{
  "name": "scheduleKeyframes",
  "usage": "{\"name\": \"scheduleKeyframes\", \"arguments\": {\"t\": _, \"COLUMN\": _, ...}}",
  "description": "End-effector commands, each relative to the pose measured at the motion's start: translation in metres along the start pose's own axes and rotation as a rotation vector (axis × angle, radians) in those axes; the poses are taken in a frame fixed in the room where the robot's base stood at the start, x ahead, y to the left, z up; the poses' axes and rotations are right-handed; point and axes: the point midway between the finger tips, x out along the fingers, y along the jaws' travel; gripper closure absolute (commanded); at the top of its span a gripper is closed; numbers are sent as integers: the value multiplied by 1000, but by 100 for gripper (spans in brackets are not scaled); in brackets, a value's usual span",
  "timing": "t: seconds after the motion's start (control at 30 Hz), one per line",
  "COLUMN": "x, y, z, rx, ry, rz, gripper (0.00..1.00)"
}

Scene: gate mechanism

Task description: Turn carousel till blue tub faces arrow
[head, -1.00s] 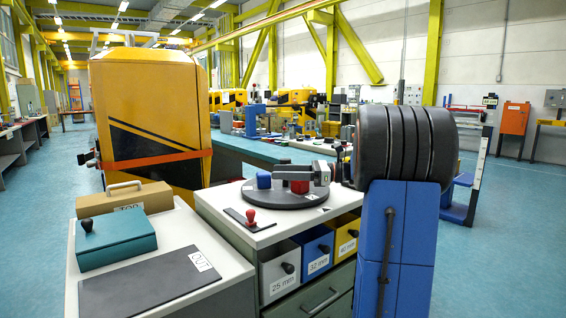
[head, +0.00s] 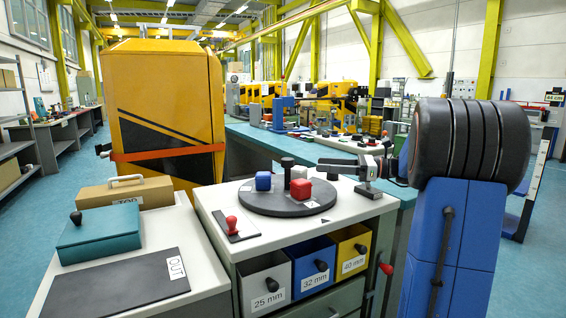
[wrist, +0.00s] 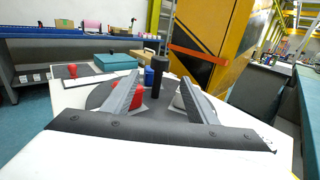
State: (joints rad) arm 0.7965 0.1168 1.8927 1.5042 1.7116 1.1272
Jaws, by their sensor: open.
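The carousel (head: 258,204) is a dark round disc on a white cabinet top. My gripper (head: 322,167) is open and empty at the carousel's right.
A red-knobbed lever (head: 232,226) on a black plate sits left of the carousel. Labelled drawers (head: 315,270) are below. A teal box (head: 97,232), a tan case (head: 125,191) and a dark OUT mat (head: 110,286) occupy the left bench.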

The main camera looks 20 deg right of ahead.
Motion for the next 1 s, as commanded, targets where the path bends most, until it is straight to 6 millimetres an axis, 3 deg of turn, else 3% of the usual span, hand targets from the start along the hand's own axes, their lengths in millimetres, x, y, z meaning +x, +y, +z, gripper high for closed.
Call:
{"name": "scheduleKeyframes", "arguments": {"t": 0.8, "x": 133, "y": 1, "z": 0, "rx": 0, "ry": 1, "rz": 2, "gripper": 48}}
{"name": "scheduleKeyframes", "arguments": {"t": 1.0, "x": 157, "y": 0, "z": 0, "rx": 0, "ry": 0, "rz": 2, "gripper": 48}}
